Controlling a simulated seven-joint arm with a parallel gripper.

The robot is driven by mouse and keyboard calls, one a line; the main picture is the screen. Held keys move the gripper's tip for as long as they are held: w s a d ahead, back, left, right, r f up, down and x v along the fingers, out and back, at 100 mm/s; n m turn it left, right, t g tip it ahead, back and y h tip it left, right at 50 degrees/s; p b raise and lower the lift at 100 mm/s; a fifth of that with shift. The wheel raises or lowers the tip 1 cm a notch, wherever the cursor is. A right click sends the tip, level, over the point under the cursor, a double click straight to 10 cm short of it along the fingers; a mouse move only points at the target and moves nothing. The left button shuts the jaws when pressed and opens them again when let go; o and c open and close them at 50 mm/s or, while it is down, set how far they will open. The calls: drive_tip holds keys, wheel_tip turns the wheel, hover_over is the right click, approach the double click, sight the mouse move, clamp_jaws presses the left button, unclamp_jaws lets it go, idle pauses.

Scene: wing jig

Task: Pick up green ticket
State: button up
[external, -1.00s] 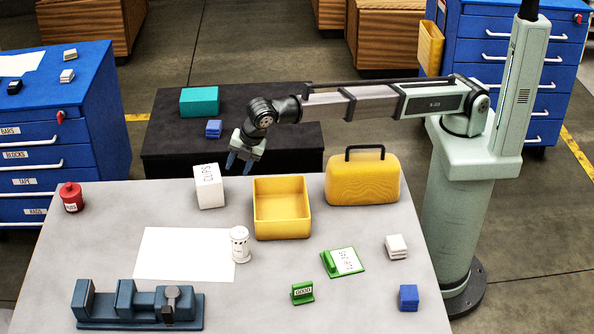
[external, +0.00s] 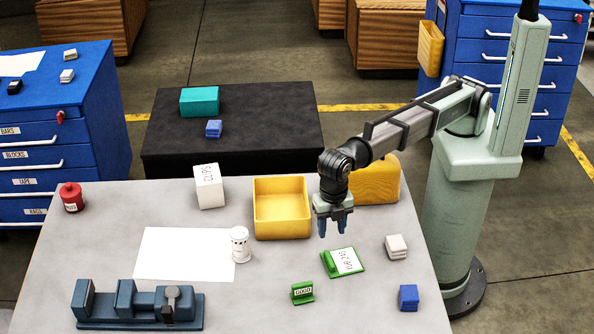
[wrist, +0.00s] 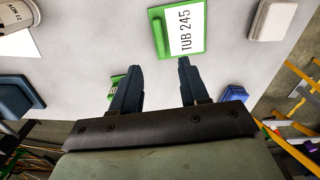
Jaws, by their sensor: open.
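A flat green ticket (external: 345,262) with a white label lies on the table, right of centre. In the wrist view the label on the ticket (wrist: 182,32) reads "TUB 245", and a raised green bar runs along its left side. A smaller upright green block (external: 302,292) with a white label stands nearer the front. It is partly hidden behind my left finger in the wrist view (wrist: 115,86). My gripper (external: 333,231) is open and empty, pointing down above the table just behind the ticket. The wrist view shows its two fingers apart (wrist: 158,64), with the ticket beyond their tips.
A yellow open bin (external: 282,234) stands left of my gripper, and a yellow case (external: 378,180) sits behind it. A white block stack (external: 396,247) and a blue block (external: 408,298) lie to the right. A white cup (external: 240,244) and blue vise (external: 140,308) are to the left.

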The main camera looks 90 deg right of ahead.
sight(330, 258)
wheel_tip(330, 258, down, 12)
drive_tip(key=shift+r, duration=0.25)
idle(0.5)
clamp_jaws()
idle(0.3)
